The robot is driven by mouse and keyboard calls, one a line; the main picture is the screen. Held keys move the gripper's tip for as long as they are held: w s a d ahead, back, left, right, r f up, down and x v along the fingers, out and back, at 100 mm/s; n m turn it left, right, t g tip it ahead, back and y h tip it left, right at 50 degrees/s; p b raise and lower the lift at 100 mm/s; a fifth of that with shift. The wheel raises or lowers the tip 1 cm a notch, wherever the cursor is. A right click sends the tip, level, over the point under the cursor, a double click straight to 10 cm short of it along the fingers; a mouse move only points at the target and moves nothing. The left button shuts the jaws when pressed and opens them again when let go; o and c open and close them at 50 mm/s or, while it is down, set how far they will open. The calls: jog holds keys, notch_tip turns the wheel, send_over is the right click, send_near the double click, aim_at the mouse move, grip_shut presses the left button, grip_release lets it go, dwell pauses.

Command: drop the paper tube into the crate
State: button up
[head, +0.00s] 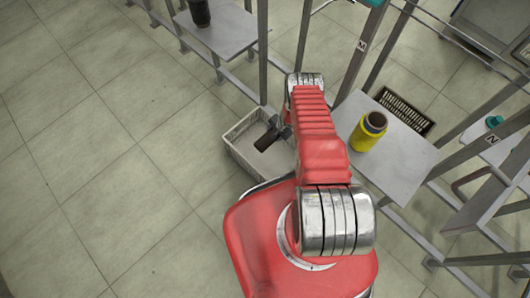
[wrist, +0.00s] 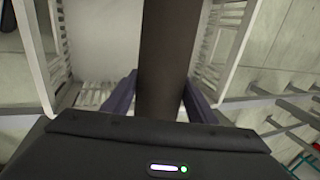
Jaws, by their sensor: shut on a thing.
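The paper tube (wrist: 165,50) is a dark brown cylinder. My gripper (wrist: 160,98) is shut on it, with one finger on each side. In the head view the dark tube (head: 264,142) shows over the pale crate (head: 239,159), beside my gripper (head: 281,130). The crate's white slatted walls also show in the wrist view (wrist: 227,45), on both sides of the tube. The tube's far end runs out of the wrist view. I cannot tell how far it is above the crate floor. My red arm hides the crate's right side.
A yellow bobbin (head: 368,133) stands on a grey shelf (head: 395,160) right of my arm. A black cone (head: 199,12) stands on another shelf (head: 222,34) at the top. A dark grated box (head: 405,111) lies behind. Metal posts surround the crate; the tiled floor (head: 100,130) at left is clear.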

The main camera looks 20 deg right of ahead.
jog(key=shift+f, duration=0.1)
jog(key=o, duration=1.2)
jog(key=shift+c, duration=0.2)
jog(key=shift+v, duration=0.85)
jog(key=v, duration=1.2)
